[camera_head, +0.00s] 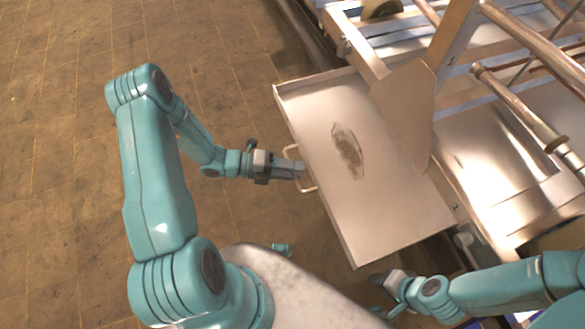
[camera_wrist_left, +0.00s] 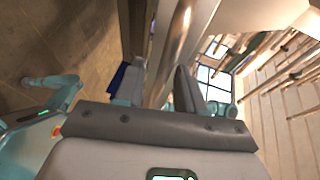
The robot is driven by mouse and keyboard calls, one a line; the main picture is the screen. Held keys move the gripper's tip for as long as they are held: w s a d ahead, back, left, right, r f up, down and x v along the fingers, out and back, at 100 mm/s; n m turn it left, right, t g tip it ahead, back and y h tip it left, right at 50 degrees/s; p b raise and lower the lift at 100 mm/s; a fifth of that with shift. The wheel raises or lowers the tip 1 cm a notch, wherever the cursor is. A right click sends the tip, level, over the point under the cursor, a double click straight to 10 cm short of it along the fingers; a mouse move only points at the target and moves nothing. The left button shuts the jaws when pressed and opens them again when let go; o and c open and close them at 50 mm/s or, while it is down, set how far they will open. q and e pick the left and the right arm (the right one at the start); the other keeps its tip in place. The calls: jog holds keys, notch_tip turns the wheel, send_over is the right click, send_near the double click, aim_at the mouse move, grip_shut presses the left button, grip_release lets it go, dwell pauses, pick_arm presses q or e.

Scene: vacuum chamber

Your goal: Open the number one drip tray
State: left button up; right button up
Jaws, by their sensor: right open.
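The drip tray (camera_head: 385,205) is a flat, pale metal tray, pulled well out from the machine at the right, with a dark wet patch (camera_head: 347,152) on its floor. Its number cannot be read. Its handle (camera_head: 308,189) is on the front edge facing my left arm. My left gripper (camera_head: 298,170) is at this handle. In the left wrist view, the fingers (camera_wrist_left: 160,80) stand on either side of a metal bar that fills the gap, shut on the handle. My right gripper (camera_head: 388,278) is open and empty, low beside the tray's near corner.
The machine's metal frame, with pipes (camera_head: 515,105) and a slanted plate (camera_head: 410,105), stands over the tray's right side. Another shiny metal surface (camera_head: 490,150) lies to the right. The tiled floor (camera_head: 60,150) at the left is clear.

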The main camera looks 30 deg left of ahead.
dwell(0.3)
pick_arm(q)
jog(key=p+v, duration=0.1)
jog(key=v, duration=1.5)
jog(key=shift+s+r, duration=0.1)
jog(key=s+d+f+m+g+y, duration=0.4)
jog(key=d+m, duration=0.6)
jog(key=m, duration=0.5)
jog(key=s+d+f+m+g+y, duration=0.1)
jog(key=d+f+m+g+y, duration=0.5)
jog(key=d+m, duration=0.7)
jog(key=w+d+m+t, duration=0.1)
jog(key=d+m+t, duration=0.1)
jog(key=m, duration=1.1)
notch_tip(320, 180, up, 15)
jog(key=p, duration=1.4)
jog(key=shift+w+a, duration=0.25)
